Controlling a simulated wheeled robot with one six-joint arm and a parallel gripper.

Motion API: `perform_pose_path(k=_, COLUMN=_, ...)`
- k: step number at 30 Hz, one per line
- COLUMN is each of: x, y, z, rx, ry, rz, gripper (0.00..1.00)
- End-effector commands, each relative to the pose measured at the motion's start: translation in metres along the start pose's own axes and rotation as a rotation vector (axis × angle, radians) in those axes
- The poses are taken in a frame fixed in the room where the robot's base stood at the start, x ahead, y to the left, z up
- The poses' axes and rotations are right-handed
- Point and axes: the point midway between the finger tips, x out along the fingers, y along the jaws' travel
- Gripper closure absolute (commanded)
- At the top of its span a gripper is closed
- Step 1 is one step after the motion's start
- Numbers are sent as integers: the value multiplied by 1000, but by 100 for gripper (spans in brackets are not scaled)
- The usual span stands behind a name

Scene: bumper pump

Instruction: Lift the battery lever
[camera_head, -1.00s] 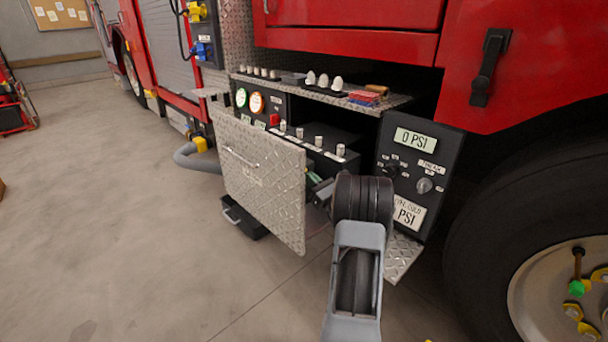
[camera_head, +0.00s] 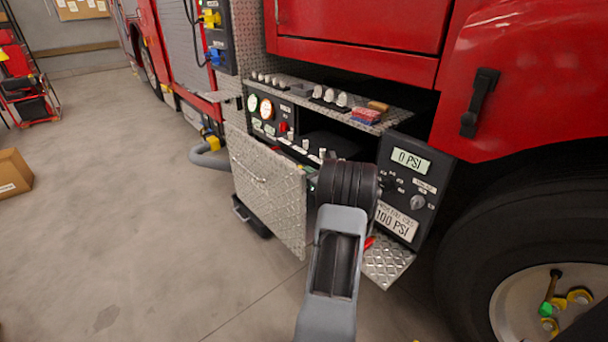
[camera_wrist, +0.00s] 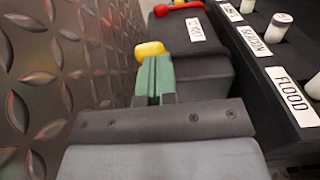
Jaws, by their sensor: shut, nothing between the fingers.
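A red lever (camera_wrist: 182,8) lies at the top of the wrist view, beside a white label (camera_wrist: 195,30) that seems to read BATTERY. In the head view a small red handle (camera_head: 283,127) shows on the dark panel by the gauges, probably the same lever. My gripper (camera_wrist: 154,68) has green fingers, shut and empty, between the patterned metal door and the dark switch box. A yellow rounded piece (camera_wrist: 150,49) sits at the fingertips; I cannot tell what it belongs to. The red lever is beyond the fingertips, apart from them. In the head view my arm hides most of the gripper.
The diamond-plate door (camera_head: 270,190) stands close left of my gripper. White switches with FLOOD (camera_wrist: 290,95) and BEACON labels line the right. A 0 PSI panel (camera_head: 408,185) is right of my arm. The floor to the left is mostly clear, with a cardboard box (camera_head: 12,175).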

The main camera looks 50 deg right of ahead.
Motion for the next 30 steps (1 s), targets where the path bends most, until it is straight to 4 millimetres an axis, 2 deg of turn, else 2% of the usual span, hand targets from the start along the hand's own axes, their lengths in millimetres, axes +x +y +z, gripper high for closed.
perform_pose_path(k=20, x=-1, y=0, z=-3, rx=1, ry=-1, rz=0, gripper=100)
perform_pose_path(k=27, x=-20, y=2, z=-31, rx=1, ry=0, rz=1, gripper=100)
perform_pose_path(k=30, x=-41, y=1, z=-21, rx=1, ry=-1, rz=-2, gripper=100)
